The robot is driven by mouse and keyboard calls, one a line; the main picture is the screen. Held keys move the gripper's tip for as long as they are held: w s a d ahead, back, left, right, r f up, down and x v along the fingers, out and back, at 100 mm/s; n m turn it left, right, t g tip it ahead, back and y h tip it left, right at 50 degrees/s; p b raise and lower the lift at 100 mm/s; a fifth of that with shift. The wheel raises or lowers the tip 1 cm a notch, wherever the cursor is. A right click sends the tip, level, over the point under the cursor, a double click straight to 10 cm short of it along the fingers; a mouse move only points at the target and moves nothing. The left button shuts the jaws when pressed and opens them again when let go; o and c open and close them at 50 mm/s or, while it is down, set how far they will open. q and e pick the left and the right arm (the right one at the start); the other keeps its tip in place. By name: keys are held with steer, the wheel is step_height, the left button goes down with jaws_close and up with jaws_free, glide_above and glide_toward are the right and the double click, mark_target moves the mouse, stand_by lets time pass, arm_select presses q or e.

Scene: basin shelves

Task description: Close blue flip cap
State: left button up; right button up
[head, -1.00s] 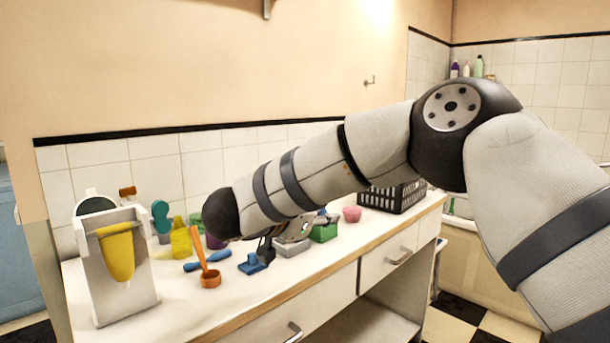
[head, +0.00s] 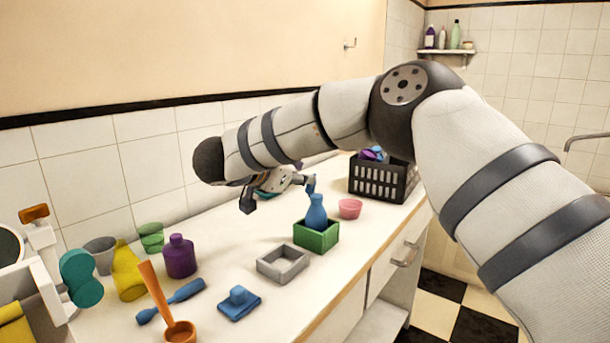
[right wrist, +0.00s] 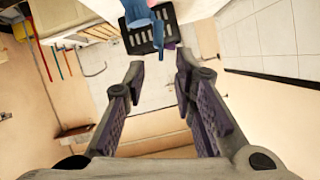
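A blue bottle (head: 316,212) stands upright in a small green box (head: 316,236) on the counter in the head view. A blue flip cap (head: 311,184) sticks up at its neck and looks raised. My right gripper (head: 275,195) is left of the bottle and above the counter, its fingers apart. In the right wrist view my right gripper (right wrist: 160,64) is open with nothing between the fingertips. A blue part, probably of the bottle or its cap (right wrist: 143,14), shows beyond the fingertips at the top edge. My left gripper is not in view.
A grey open box (head: 283,263), a pink cup (head: 350,208) and a black basket (head: 378,180) stand near the green box. The wall runs behind the counter.

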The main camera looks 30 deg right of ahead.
steer(key=shift+x, duration=1.75)
